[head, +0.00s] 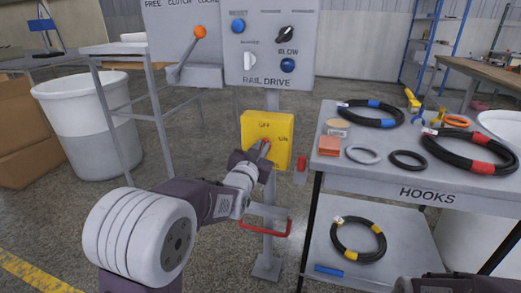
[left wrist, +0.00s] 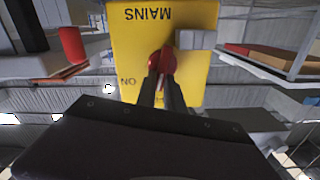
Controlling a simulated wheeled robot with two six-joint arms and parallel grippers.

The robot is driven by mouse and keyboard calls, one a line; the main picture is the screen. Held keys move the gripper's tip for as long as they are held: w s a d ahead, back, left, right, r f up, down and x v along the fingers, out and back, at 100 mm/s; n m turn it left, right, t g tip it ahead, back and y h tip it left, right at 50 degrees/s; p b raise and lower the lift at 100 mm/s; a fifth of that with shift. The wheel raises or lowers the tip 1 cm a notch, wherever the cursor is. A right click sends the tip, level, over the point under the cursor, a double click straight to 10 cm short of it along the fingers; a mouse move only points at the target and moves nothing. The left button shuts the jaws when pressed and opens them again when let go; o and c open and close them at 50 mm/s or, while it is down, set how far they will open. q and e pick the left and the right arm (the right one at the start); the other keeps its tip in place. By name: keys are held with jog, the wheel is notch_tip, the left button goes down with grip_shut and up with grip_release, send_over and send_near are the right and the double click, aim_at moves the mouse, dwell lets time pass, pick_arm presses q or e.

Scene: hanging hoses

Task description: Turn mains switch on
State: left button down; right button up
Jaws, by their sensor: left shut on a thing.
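The mains switch is a yellow box (head: 282,138) on a post below the rail drive panel. In the left wrist view the box (left wrist: 130,45) appears upside down, with MAINS and ON readable. Its red handle (left wrist: 161,60) is on the front face, between the fingertips of my left gripper (left wrist: 162,76). In the head view my left gripper (head: 258,155) reaches the box front and is shut on the handle, hiding most of it. The handle's exact angle is hard to tell. My right gripper is not in view.
The rail drive panel (head: 270,50) stands above the box, with an orange-knobbed lever (head: 199,33) to its left. A red cylinder (head: 301,163) hangs just right of the box. The hooks table (head: 385,180) at right holds several hoses and rings. A white bin (head: 85,125) stands left.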

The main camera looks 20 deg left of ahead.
pick_arm(q)
jog(key=m, duration=0.4)
jog(key=m+b, duration=0.1)
jog(key=m, duration=0.1)
jog(key=shift+d+f, duration=0.25)
jog(key=shift+d, duration=0.15)
dwell(0.3)
jog(key=c, duration=1.4)
grip_release()
jog(key=shift+c, duration=0.2)
jog(key=s+p, duration=0.2)
jog(key=s, duration=0.7)
jog(key=shift+a, duration=0.15)
